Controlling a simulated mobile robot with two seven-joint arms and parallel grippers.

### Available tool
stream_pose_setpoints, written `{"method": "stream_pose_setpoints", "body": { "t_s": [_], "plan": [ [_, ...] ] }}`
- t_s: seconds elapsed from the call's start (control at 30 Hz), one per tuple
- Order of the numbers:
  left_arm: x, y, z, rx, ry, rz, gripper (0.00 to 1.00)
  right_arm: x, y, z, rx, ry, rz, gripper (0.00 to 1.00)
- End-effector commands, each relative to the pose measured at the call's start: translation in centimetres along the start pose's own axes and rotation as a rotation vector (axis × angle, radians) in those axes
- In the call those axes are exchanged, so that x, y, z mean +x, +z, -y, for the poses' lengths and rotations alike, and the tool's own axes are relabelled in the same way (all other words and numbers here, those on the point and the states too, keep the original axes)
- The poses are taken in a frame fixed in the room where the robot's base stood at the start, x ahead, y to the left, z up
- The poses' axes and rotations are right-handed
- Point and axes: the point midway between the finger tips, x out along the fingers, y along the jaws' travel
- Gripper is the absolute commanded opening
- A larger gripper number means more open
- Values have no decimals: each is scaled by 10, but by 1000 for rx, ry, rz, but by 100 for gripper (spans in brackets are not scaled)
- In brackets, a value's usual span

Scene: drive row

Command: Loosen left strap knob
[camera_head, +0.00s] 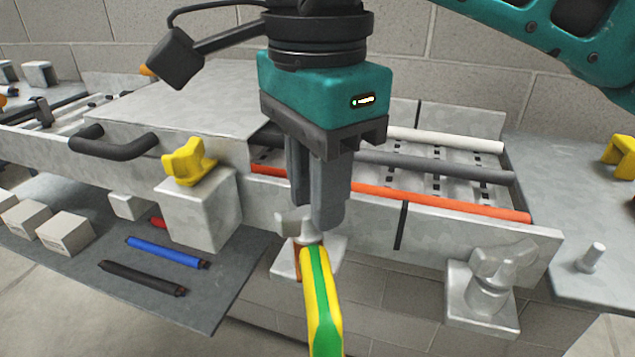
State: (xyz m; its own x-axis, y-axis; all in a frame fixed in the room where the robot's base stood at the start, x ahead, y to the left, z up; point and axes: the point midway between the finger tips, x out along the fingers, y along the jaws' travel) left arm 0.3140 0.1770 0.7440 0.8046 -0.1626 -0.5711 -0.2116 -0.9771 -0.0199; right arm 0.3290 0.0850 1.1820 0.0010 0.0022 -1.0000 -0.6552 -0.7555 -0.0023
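A grey metal strap knob (292,221) sits on a small bracket (284,268) on the front of the rail, left of another grey knob (494,268). A yellow and green strap (322,300) runs from just below it to the bottom edge. My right gripper (316,212) points down with its dark fingers at this left knob. They cover part of its top, and one wing shows to the left of the fingertips. The fingers look close together; whether they grip the knob I cannot tell. My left gripper is not in view.
A yellow knob (190,160) stands on a grey block (198,212) at the left. A dark shelf (215,292) holds blue and black rods (168,252) and pale boxes. Orange, grey and white bars (440,165) cross the tray behind. A bolt (591,256) stands on the right table.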

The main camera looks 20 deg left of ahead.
Motion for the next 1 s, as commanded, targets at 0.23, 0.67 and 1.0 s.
{"method": "stream_pose_setpoints", "body": {
  "t_s": [0.23,0.67,1.0],
  "plan": [
    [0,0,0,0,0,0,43,1,0,0,2,2,-1,39],
    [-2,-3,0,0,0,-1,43,-40,0,1,5,-2,-2,39],
    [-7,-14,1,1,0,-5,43,-112,0,0,4,-1,-2,39]
  ]
}}
